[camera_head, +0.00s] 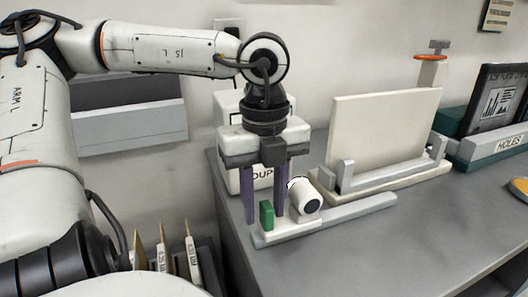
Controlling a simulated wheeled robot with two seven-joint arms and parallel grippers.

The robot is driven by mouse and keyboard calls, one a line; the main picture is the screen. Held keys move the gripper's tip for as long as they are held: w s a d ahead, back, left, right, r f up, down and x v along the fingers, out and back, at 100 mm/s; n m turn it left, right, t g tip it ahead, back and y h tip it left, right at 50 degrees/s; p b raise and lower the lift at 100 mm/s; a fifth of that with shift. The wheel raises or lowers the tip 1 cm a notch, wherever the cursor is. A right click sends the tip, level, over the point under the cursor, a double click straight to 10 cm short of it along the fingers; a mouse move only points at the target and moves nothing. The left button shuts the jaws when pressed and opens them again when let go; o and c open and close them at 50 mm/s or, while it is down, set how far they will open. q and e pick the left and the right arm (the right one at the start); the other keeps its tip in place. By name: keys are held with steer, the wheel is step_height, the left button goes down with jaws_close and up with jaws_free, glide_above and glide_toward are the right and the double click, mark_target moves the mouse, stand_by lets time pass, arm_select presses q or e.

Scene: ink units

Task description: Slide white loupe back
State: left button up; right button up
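The white loupe (304,196) is a short white cylinder with a dark round end. It sits on a pale carriage at the left end of a grey rail (360,211) on the table. A green tab (267,215) stands on the carriage just left of the loupe. My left gripper (266,218) points down over the carriage, its two dark purple fingers apart. The green tab shows between the fingertips with gaps beside it; I cannot tell whether either finger touches it. My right gripper is not in view.
A white box with a partly hidden label (228,180) stands behind my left gripper. A cream panel (385,135) stands in a holder behind the rail. A green holder labelled HOLES (495,146) is at the right. The front of the grey table (380,255) is clear.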

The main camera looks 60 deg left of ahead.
arm_select(q)
step_height(320, 180, up, 10)
steer(key=shift+p, duration=0.35)
steer(key=shift+f, duration=0.1)
stand_by(0.4)
